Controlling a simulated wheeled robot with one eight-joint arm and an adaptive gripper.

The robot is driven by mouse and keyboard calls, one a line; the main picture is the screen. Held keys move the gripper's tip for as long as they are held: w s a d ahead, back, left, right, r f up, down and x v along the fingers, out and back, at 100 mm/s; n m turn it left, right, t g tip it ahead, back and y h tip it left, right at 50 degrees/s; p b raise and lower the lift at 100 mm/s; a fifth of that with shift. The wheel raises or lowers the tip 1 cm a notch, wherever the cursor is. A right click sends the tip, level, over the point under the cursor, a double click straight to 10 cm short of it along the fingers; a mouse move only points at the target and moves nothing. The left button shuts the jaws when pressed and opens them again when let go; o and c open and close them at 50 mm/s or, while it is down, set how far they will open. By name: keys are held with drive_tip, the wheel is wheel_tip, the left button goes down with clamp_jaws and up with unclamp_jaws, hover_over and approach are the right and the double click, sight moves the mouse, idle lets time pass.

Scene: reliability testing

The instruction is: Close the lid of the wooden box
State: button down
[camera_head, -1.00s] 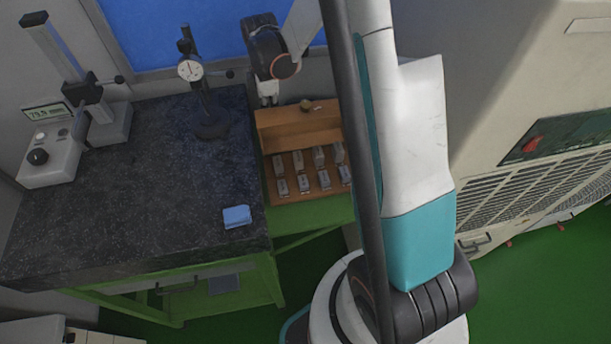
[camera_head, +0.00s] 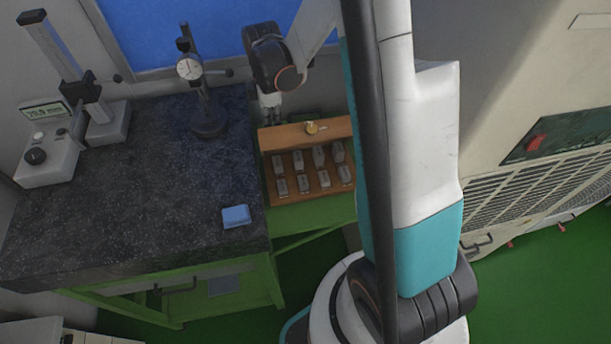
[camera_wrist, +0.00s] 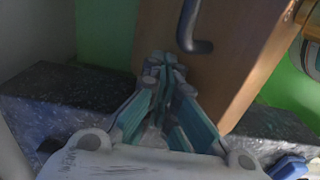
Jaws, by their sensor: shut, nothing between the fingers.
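The wooden box (camera_head: 330,184) stands open in the head view, with rows of small grey blocks inside. Its lid (camera_head: 290,138) is raised at the back and leans forward, with a brass clasp (camera_head: 312,127) on its top edge. My gripper (camera_head: 271,115) is behind the lid near its left end. In the wrist view my gripper (camera_wrist: 163,65) is shut and empty, close against the lid's wooden face (camera_wrist: 222,75); I cannot tell if it touches. The tips are partly hidden behind the lid in the head view.
A dark granite table (camera_head: 150,200) is left of the box, with a dial gauge stand (camera_head: 205,115), a height gauge (camera_head: 100,115) and a blue block (camera_head: 236,216). A large beige machine (camera_head: 520,100) stands at right. A blue panel (camera_head: 190,30) is behind.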

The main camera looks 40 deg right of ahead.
drive_tip(key=shift+s+a+f+b, duration=0.1)
drive_tip(key=shift+s+f+b, duration=0.1)
drive_tip(key=shift+f+b, duration=0.65)
drive_tip(key=shift+s+a+f+b, duration=0.1)
drive_tip(key=shift+s+f+b, duration=0.05)
drive_tip(key=shift+f+b, duration=0.65)
drive_tip(key=shift+r+p, duration=2.8)
drive_tip(key=shift+r, duration=1.65)
drive_tip(key=shift+s+a+r+m+b, duration=0.25)
drive_tip(key=shift+s+m+b, duration=0.05)
drive_tip(key=shift+b, duration=0.4)
drive_tip(key=s+a+f+m+t+b, duration=0.1)
drive_tip(key=s+a+m+t+b, duration=0.2)
drive_tip(key=s+m+b, duration=0.3)
drive_tip(key=s+a+f+m+t+b, duration=0.2)
drive_tip(key=s+a+m+t+b, duration=0.2)
drive_tip(key=s+b, duration=0.7)
drive_tip(key=a+m, duration=0.1)
drive_tip(key=m, duration=0.1)
drive_tip(key=shift+s+m, duration=0.15)
drive_tip(key=shift+m, duration=0.25)
